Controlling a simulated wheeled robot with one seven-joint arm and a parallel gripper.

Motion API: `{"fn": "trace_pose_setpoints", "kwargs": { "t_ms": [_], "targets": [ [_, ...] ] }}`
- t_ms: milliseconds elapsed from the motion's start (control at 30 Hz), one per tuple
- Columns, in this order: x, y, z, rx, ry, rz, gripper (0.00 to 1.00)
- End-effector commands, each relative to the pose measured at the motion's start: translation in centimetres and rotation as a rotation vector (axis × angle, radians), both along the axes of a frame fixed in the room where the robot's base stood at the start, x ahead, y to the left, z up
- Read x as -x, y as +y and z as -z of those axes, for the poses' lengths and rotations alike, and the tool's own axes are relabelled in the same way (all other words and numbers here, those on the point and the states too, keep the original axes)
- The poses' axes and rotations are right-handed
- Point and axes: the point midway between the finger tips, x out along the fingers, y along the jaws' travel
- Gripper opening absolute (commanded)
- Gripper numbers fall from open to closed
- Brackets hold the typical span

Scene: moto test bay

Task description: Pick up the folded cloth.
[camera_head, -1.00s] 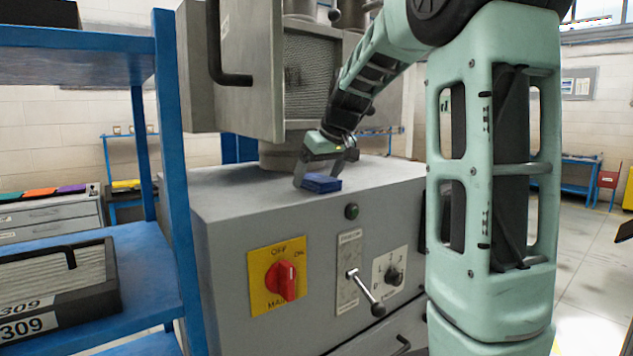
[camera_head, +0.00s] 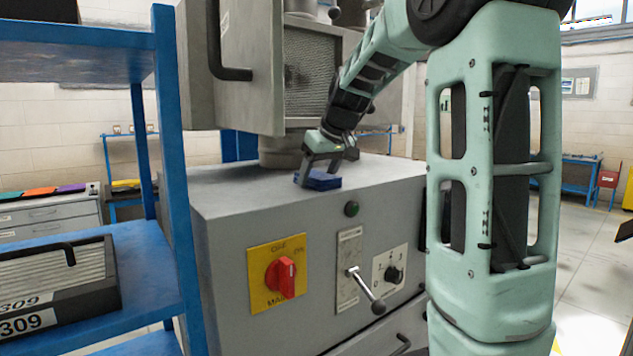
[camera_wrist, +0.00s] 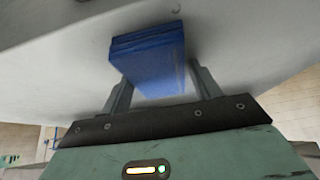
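The folded cloth (camera_head: 323,182) is a small dark blue flat stack on top of the grey machine cabinet (camera_head: 235,190), near its front edge. My gripper (camera_head: 320,174) is low over the cabinet top, with its fingers at the cloth. In the wrist view the blue cloth (camera_wrist: 152,62) lies between the two fingers of my gripper (camera_wrist: 160,72), one at each side edge. The fingers look closed against it, though the tips are partly hidden. I cannot tell any gap under the cloth.
A grey machine column with an open door (camera_head: 235,75) stands behind the cloth. A blue shelf rack (camera_head: 172,150) is close on the left. A red switch (camera_head: 281,277) and a lever (camera_head: 366,290) are on the cabinet front. The cabinet top right of the cloth is clear.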

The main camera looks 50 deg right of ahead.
Motion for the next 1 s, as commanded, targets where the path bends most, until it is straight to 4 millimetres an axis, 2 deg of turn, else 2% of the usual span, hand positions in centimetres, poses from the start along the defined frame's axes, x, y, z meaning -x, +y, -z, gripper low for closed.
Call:
{"fn": "trace_pose_setpoints", "kwargs": {
  "t_ms": [33,67,100,367,567,667,900,1000],
  "targets": [
    [0.0,0.0,0.0,0.0,0.0,0.0,0.48],
    [0.0,0.0,0.0,0.0,0.0,0.0,0.4],
    [0.0,0.0,0.0,0.0,0.0,0.0,0.39],
    [0.0,0.0,-0.1,0.0,0.0,0.0,0.39],
    [0.0,0.0,-0.9,0.002,-0.002,0.0,0.39],
    [-0.1,0.0,-2.4,0.004,-0.004,-0.001,0.39],
    [-0.1,0.0,-7.5,0.003,-0.004,-0.002,0.39],
    [-0.1,0.0,-9.0,0.002,-0.003,0.0,0.39]
  ]
}}
